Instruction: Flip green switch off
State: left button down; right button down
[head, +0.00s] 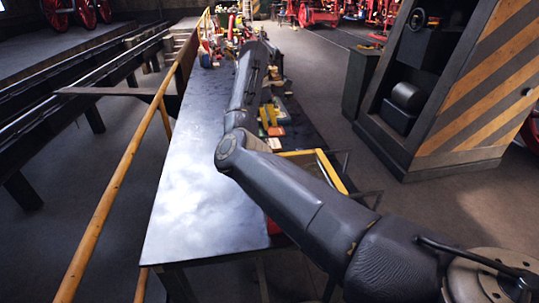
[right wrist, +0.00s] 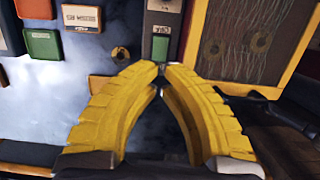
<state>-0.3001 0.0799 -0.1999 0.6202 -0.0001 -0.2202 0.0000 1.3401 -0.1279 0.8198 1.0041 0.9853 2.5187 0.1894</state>
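The green switch (right wrist: 160,47) shows in the right wrist view as a small green block on a grey housing (right wrist: 163,22), at the top middle. My right gripper (right wrist: 161,68) has yellow ribbed fingers. Their tips come together just below the green switch in the picture, with nothing visible between them. I cannot tell whether the tips touch the switch. In the head view my right arm reaches over the table from the lower right, and its far part hides some of the table. My left gripper is not in view.
The dark table (head: 200,205) has a clear left half. Small orange and green boxes show in the right wrist view, including an orange one (right wrist: 42,44). A yellow-framed panel (right wrist: 283,58) is at the right. A wooden rail (head: 116,180) runs along the table's left.

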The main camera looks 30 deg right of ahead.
jog(key=shift+w+a+r, duration=0.15)
jog(key=shift+w+a, duration=0.1)
jog(key=shift+a, duration=0.6)
jog(key=x, duration=1.4)
jog(key=shift+w+a, duration=0.1)
jog(key=shift+a, duration=0.05)
